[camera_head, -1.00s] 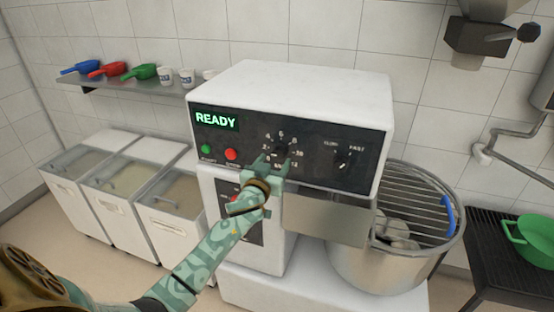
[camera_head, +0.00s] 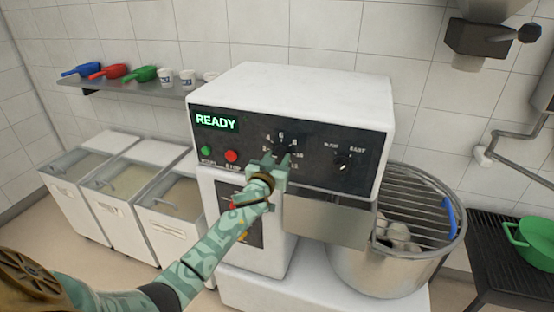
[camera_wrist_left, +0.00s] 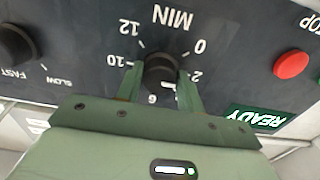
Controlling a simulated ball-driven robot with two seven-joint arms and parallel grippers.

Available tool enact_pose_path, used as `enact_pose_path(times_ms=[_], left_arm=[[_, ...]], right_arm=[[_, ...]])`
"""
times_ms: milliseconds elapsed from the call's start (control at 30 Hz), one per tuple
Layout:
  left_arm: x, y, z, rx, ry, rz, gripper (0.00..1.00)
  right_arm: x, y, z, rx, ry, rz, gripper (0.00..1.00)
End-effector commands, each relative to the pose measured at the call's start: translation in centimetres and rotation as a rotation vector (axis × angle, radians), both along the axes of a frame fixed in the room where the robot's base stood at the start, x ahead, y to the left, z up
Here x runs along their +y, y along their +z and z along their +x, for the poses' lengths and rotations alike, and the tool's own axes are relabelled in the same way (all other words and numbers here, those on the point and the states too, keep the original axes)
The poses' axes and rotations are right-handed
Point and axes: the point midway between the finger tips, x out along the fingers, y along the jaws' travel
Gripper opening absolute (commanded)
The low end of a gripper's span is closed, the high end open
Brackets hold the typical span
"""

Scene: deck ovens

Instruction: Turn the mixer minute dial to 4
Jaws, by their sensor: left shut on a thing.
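The minute dial is a dark round knob (camera_head: 280,149) on the black panel of the white mixer (camera_head: 310,90). In the left wrist view the dial (camera_wrist_left: 160,66) is ringed by white numbers and the word MIN. My left gripper (camera_head: 276,158) is at the dial; its two green fingers (camera_wrist_left: 159,86) lie on either side of the knob, shut on it. A small white mark shows at the knob's edge between 2 and 6. The 4 and 8 are hidden by fingers in the wrist view, so the exact setting is unclear. My right gripper is not in view.
A green READY display (camera_head: 216,122), a green button (camera_head: 206,150) and a red button (camera_head: 231,156) are left of the dial. A slow/fast knob (camera_head: 342,163) is to its right. The caged steel bowl (camera_head: 385,270) stands lower right. Lidded bins (camera_head: 168,233) line the left.

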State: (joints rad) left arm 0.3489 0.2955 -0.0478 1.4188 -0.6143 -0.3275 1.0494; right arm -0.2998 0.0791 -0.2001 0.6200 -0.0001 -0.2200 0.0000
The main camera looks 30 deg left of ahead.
Motion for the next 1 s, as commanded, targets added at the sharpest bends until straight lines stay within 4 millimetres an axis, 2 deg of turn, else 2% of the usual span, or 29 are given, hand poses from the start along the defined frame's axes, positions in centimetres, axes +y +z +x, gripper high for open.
enact_pose_path(times_ms=[267,1000], left_arm=[[0.1,0.1,0.0,0.026,0.002,0.111,0.15],[0.1,0.1,0.0,0.157,0.000,0.652,0.15]], right_arm=[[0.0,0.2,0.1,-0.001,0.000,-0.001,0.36],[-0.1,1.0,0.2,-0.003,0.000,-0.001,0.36]])
